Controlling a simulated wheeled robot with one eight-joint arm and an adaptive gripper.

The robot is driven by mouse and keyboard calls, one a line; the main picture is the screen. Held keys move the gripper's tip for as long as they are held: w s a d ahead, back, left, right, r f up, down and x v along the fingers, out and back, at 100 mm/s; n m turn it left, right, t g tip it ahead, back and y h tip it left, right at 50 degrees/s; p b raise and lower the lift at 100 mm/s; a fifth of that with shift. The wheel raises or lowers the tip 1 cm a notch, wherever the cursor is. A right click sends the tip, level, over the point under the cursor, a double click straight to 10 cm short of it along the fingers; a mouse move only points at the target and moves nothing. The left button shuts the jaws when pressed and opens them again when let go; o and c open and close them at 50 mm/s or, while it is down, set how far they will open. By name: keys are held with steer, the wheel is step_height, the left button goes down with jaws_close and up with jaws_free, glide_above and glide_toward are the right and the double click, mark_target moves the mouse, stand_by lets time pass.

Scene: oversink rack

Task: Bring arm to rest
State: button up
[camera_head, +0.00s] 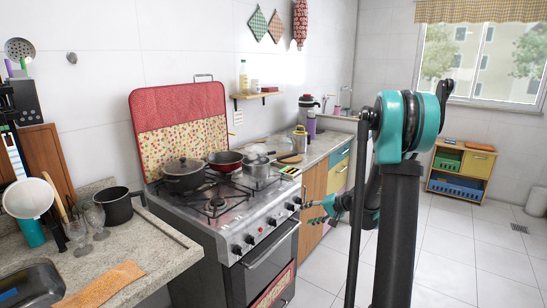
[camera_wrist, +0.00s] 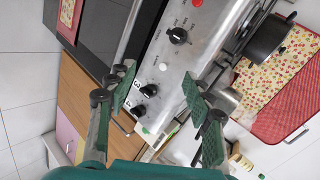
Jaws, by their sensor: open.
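My gripper (camera_wrist: 160,96) is open and empty in the wrist view, its two green-padded fingers spread apart in front of the stove's steel control panel (camera_wrist: 172,72). Black knobs show on the panel between and near the fingers. In the head view my gripper (camera_head: 308,204) points left at the right front corner of the stove (camera_head: 233,252), partly hidden behind my arm. My arm (camera_head: 398,200) stands tall in the right half of the head view, its teal joint near the top. Whether the fingers touch the stove cannot be told.
Pots and a red pan (camera_head: 225,160) sit on the stove. Wooden cabinets (camera_head: 314,190) stand right of the stove. The tiled floor (camera_head: 460,250) at the right is clear up to a small cabinet (camera_head: 462,168).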

steer(key=s+d+f+n+g+h, duration=0.1)
steer(key=s+h, duration=0.3)
steer(key=s, duration=1.3)
steer(key=s+d+f+n+g+h, duration=0.1)
steer(key=s+d+f+n+h, duration=0.1)
steer(key=s, duration=1.4)
steer(key=d+n+h, duration=0.1)
steer(key=d+h, duration=0.1)
steer(key=h, duration=0.1)
steer(key=shift+s, duration=0.4)
